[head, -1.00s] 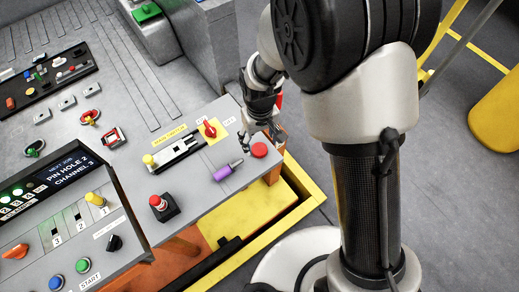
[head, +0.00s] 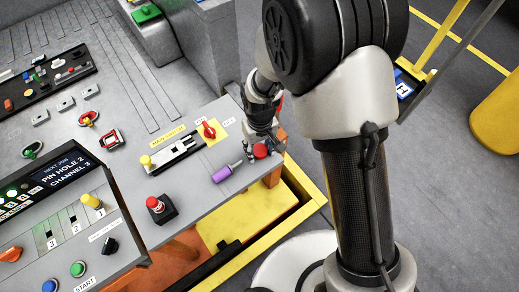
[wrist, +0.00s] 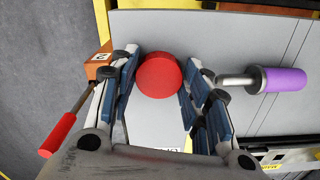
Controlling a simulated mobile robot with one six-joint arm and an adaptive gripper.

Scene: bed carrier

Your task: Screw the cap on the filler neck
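The red round cap (head: 261,151) is at the right front corner of the grey bench top. In the wrist view the cap (wrist: 158,75) shows as a red disc between my two fingers. My gripper (head: 262,140) is over that corner; in the wrist view its blue-padded fingers (wrist: 160,72) stand apart on either side of the cap. Only thin gaps show beside the cap, and I see no clear grip on it. I cannot make out the filler neck in either view.
A purple-handled tool (wrist: 280,79) lies close beside my right finger. An orange block (wrist: 100,66) and a red-handled tool (wrist: 60,132) are on the other side. A red mushroom button (head: 155,204) and a slotted panel with a red knob (head: 209,130) stand nearby.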

